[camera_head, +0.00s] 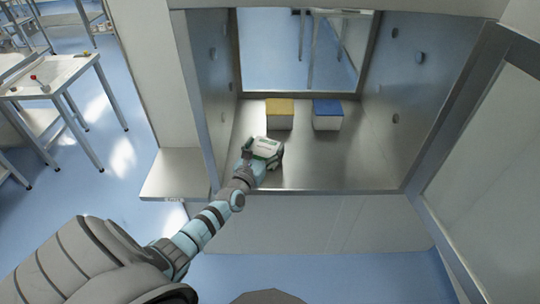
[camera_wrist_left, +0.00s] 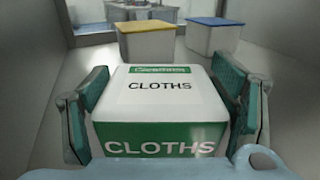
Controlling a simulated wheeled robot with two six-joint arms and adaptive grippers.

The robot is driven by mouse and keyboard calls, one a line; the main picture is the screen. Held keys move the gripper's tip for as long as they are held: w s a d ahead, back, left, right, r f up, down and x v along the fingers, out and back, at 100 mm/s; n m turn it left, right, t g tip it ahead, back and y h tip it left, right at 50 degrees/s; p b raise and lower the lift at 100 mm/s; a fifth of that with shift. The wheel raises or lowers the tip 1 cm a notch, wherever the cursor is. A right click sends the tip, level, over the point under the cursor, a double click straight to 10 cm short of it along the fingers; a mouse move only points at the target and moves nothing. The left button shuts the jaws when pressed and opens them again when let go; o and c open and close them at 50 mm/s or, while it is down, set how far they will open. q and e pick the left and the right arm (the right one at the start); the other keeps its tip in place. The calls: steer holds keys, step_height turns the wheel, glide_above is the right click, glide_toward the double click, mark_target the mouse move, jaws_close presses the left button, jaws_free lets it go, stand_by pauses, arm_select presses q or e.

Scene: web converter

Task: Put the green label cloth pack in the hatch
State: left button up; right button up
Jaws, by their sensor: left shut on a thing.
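The green label cloth pack (camera_head: 268,147) is a white block with a green band and the word CLOTHS. My left gripper (camera_head: 259,158) is shut on it, inside the hatch (camera_head: 330,176) near its front left. In the left wrist view the pack (camera_wrist_left: 160,92) sits between the two fingers of the left gripper (camera_wrist_left: 165,105), one on each side. I cannot tell whether the pack touches the hatch floor. My right gripper is not in view.
A yellow-topped white box (camera_head: 280,114) and a blue-topped white box (camera_head: 327,115) stand at the back of the hatch. The hatch floor to the right is clear. An open door (camera_head: 485,170) stands at right. A small shelf (camera_head: 175,174) juts out left of the opening.

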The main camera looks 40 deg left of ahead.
arm_select(q)
steer(key=shift+s+d+f, duration=0.1)
steer(key=shift+s+d, duration=0.05)
steer(key=shift+f, duration=0.1)
steer(key=o, duration=1.9)
steer(key=shift+f, duration=0.1)
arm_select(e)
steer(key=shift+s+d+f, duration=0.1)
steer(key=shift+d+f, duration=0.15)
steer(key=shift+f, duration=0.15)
